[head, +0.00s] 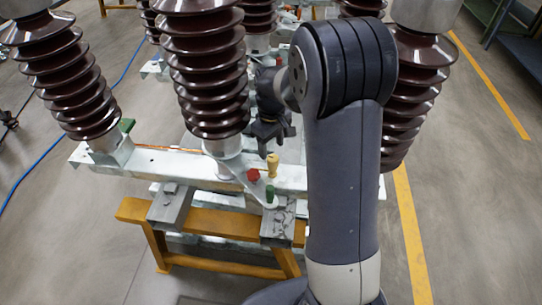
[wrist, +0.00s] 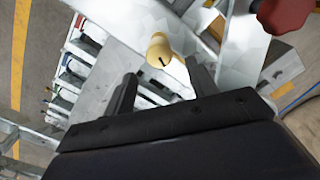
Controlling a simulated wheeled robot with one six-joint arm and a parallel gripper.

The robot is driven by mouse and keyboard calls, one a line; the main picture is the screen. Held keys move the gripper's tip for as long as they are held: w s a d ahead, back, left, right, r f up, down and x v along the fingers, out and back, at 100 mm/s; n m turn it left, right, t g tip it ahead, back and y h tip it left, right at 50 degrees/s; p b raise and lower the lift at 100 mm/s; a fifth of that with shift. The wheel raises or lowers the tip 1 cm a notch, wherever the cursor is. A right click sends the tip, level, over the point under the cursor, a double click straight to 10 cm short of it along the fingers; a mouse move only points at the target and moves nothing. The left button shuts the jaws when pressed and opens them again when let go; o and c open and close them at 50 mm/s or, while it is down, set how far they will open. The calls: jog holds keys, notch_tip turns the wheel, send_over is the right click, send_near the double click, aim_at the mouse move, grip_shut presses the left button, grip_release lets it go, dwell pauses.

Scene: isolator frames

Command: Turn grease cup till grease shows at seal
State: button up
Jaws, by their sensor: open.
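A small yellow, brass-like cup (head: 272,165), which looks like the grease cup, stands on the pale metal frame beside the base of the middle insulator. It shows in the wrist view (wrist: 158,50) with a rounded head and a short dark mark on it. My gripper (head: 270,143) is just above and behind the cup in the head view. In the wrist view my gripper (wrist: 163,85) is open and empty, and the cup appears beyond the fingertips, between their lines. I see no contact with it. I cannot make out the seal or any grease.
A red knob (head: 253,175) and a green knob (head: 269,193) sit close to the cup; the red knob also shows in the wrist view (wrist: 283,12). Tall brown ribbed insulators (head: 205,70) rise around my arm. A yellow trestle (head: 200,219) supports the frame. Floor at left is mostly clear.

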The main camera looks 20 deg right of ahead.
aim_at(272, 157)
notch_tip(272, 157, down, 6)
jog(key=shift+r, duration=0.1)
jog(key=shift+c, duration=0.3)
jog(key=c, duration=0.9)
